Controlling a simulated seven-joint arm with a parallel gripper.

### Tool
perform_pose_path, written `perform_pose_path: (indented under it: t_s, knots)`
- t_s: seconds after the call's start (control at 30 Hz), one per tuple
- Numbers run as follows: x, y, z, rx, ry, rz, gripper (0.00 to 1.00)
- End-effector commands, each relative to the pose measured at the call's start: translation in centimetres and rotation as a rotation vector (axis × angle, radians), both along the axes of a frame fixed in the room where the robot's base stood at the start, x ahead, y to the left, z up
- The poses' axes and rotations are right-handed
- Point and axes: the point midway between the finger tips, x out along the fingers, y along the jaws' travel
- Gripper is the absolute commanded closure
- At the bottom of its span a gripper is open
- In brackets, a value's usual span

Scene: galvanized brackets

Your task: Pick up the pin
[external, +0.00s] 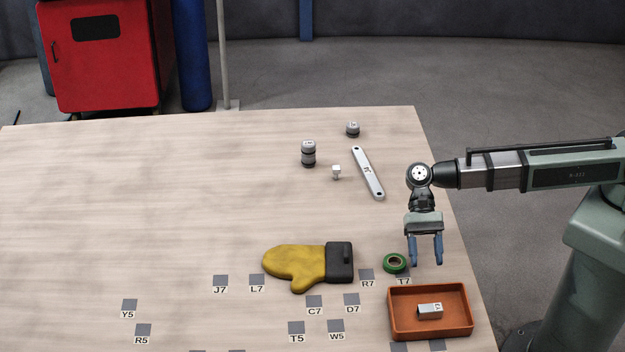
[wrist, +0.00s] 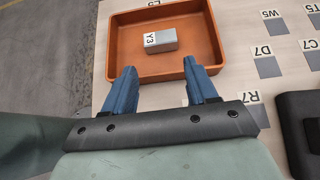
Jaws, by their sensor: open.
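My gripper (external: 426,262) is open and empty, pointing down near the right edge of the table, just behind the orange tray and beside the green ring. In the wrist view my gripper (wrist: 161,68) shows its two blue fingers apart, with nothing between them. No piece is plainly marked as the pin. A small pale piece (external: 336,172) with a blocky head stands near the middle back of the table and may be it. It is well behind and left of my gripper, and out of the wrist view.
An orange tray (external: 393,319) holds a grey block (external: 430,311) marked Y3 in the wrist view. A green ring (external: 387,266), yellow glove (external: 290,262), flat bar (external: 368,175), dark-banded cylinder (external: 308,154) and short cylinder (external: 352,129) lie around.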

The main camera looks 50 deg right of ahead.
Motion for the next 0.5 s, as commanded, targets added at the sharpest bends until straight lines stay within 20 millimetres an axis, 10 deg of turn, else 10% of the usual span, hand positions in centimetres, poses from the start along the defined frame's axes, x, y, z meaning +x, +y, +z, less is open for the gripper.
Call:
perform_pose_path:
  t_s: [0.27, 0.5]
  knots:
    - [1.8, -1.2, 0.2, 0.003, -0.003, -0.034, 0.43]
    - [9.2, -4.5, 3.3, 0.033, -0.046, -0.146, 0.43]
